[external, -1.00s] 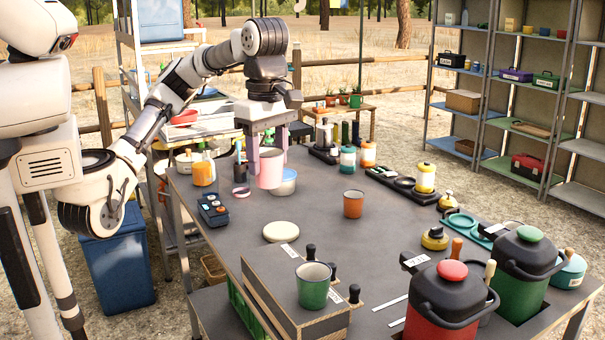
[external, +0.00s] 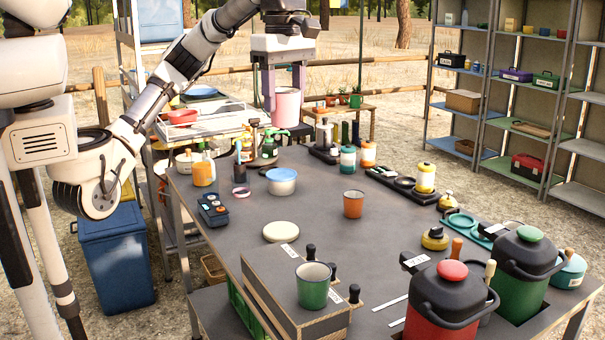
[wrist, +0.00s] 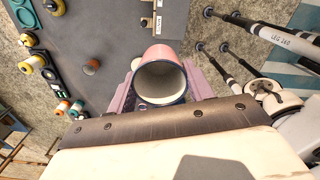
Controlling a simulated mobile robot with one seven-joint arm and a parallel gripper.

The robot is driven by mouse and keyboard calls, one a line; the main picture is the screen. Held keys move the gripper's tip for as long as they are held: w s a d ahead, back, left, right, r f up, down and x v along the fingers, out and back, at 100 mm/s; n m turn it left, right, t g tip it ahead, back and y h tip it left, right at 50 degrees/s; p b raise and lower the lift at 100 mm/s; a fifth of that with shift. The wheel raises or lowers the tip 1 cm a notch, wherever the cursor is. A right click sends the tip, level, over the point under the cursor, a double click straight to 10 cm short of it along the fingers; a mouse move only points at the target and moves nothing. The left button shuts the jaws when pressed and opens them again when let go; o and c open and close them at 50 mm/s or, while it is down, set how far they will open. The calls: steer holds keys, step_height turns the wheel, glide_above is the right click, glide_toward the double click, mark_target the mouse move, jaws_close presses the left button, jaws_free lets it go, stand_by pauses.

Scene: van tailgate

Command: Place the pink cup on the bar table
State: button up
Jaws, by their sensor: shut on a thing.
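The pink cup (external: 287,108) is in my gripper (external: 284,100), held up in the air above the far part of the grey table (external: 330,220) and clear of its top. One lilac finger is on each side of the cup. In the wrist view the pink cup (wrist: 163,50) has its open mouth towards the camera and looks empty, between the fingers of my gripper (wrist: 162,92). I take the grey table to be the bar table; no label confirms this.
A blue-and-white bowl (external: 282,182), an orange cup (external: 353,204) and a cream disc (external: 281,231) stand on the table. A green cup (external: 313,285) stands on a box in front. Lidded containers (external: 450,300) fill the front right. The table's middle has bare patches.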

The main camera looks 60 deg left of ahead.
steer(key=w+a+f+m+b, duration=0.2)
steer(key=w+f, duration=0.5)
steer(key=w, duration=0.2)
steer(key=w+a+f+m+b, duration=0.1)
steer(key=w+a+f+b, duration=0.15)
steer(key=w+f, duration=0.5)
steer(key=shift+w+a+f+p, duration=0.1)
steer(key=shift+w+f+p, duration=0.2)
steer(key=shift+f, duration=3)
steer(key=shift+w+a+f+p, duration=0.15)
steer(key=shift+f+p, duration=0.3)
steer(key=shift+f, duration=2.9)
steer(key=shift+w+d+f+p, duration=0.1)
steer(key=shift+w+f+p, duration=0.2)
steer(key=shift+f, duration=3)
steer(key=o, duration=0.5)
steer(key=shift+s+f, duration=0.1)
steer(key=o, duration=0.5)
step_height(320, 180, up, 13)
steer(key=shift+f+b, duration=0.2)
steer(key=shift+b, duration=0.25)
